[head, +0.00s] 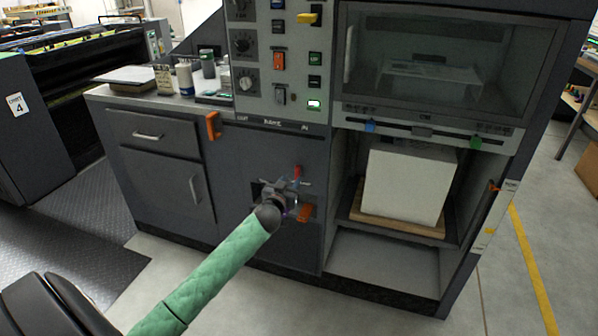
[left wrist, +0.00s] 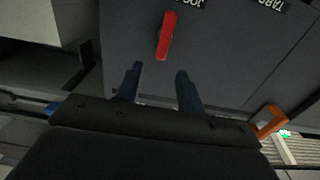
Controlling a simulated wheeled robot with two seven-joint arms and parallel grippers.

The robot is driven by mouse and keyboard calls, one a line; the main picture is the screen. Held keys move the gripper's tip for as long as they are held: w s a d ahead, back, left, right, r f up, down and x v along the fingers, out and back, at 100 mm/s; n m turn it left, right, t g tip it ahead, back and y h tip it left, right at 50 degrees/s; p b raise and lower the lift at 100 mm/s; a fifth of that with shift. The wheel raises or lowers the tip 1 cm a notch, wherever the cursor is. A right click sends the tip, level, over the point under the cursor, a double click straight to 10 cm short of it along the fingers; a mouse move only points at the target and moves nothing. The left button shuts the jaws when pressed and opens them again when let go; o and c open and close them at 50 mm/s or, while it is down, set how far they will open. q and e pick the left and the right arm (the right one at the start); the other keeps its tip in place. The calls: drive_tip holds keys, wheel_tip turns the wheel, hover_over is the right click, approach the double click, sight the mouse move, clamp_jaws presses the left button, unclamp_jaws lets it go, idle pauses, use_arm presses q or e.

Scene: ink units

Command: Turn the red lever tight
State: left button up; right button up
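The red lever (head: 297,171) is on the dark front panel of the machine, just beyond my left gripper (head: 287,188) in the head view. In the left wrist view the red lever (left wrist: 167,36) shows whole, a little tilted, just past the fingertips and roughly in line with the gap between them. My left gripper (left wrist: 158,77) is open, with its two dark fingers apart and nothing between them. The fingers do not appear to touch the lever. In the head view the gripper partly covers the panel around the lever. My right gripper is in neither view.
An open bay with a white stack (head: 408,185) on a wooden board is at the right. A control panel (head: 282,60) stands above.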

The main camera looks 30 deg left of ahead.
sight(296, 170)
use_arm(q)
drive_tip(key=shift+x, duration=3.6)
drive_tip(key=shift+a, duration=0.15)
clamp_jaws()
